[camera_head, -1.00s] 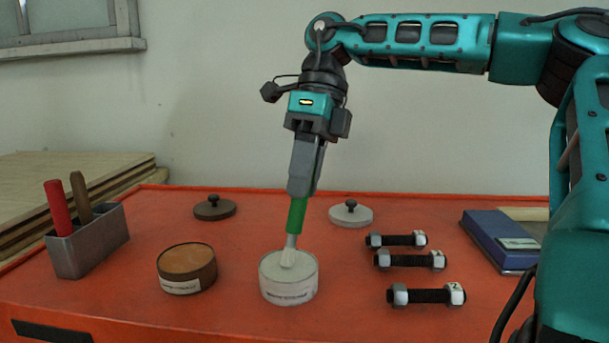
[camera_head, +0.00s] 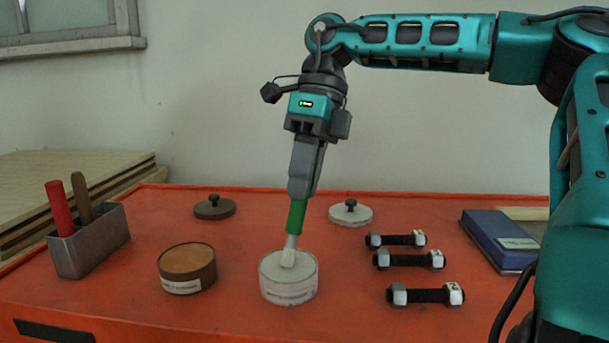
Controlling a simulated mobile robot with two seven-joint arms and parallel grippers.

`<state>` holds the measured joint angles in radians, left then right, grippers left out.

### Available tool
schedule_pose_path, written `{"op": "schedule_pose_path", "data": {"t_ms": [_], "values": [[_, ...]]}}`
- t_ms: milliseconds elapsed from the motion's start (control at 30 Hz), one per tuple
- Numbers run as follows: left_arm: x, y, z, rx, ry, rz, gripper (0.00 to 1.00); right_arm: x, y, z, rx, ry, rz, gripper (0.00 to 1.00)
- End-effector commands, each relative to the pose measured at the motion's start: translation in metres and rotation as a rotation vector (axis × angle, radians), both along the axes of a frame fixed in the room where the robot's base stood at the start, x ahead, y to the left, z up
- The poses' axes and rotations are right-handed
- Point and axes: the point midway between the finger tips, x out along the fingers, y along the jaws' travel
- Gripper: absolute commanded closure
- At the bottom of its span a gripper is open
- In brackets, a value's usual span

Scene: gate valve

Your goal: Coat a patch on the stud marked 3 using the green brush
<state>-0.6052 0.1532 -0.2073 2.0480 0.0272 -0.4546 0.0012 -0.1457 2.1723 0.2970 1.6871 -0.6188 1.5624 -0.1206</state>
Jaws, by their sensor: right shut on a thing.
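My right gripper (camera_head: 302,192) is shut on the green brush (camera_head: 296,216) and points down. The brush's pale bristle head (camera_head: 288,258) is at the top of the white-grey tin (camera_head: 289,289), touching or just inside the pale contents. Three dark studs with pale nuts lie in a column to the right: the back stud (camera_head: 397,240), the middle stud (camera_head: 410,261) and the front stud (camera_head: 427,296). Marks on the nuts are too small to read surely, so I cannot tell which is 3. My left gripper is not in view.
A brown tin (camera_head: 187,270) stands open left of the white one. A brown lid (camera_head: 214,208) and a white lid (camera_head: 351,213) lie behind. A metal holder (camera_head: 92,248) with red and brown handles stands left.

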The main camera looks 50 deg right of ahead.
Motion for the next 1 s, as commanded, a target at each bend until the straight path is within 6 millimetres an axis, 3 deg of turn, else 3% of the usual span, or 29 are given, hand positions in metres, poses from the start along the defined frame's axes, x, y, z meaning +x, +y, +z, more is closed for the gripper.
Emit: {"op": "schedule_pose_path", "data": {"t_ms": [400,700,1000], "values": [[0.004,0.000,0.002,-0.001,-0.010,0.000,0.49,-0.001,0.000,-0.003,0.000,0.007,0.000,1.00],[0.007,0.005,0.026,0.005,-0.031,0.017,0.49,0.000,0.000,0.024,-0.001,0.004,0.000,1.00],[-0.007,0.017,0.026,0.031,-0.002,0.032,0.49,0.000,0.000,0.049,0.000,0.002,0.001,1.00]]}}
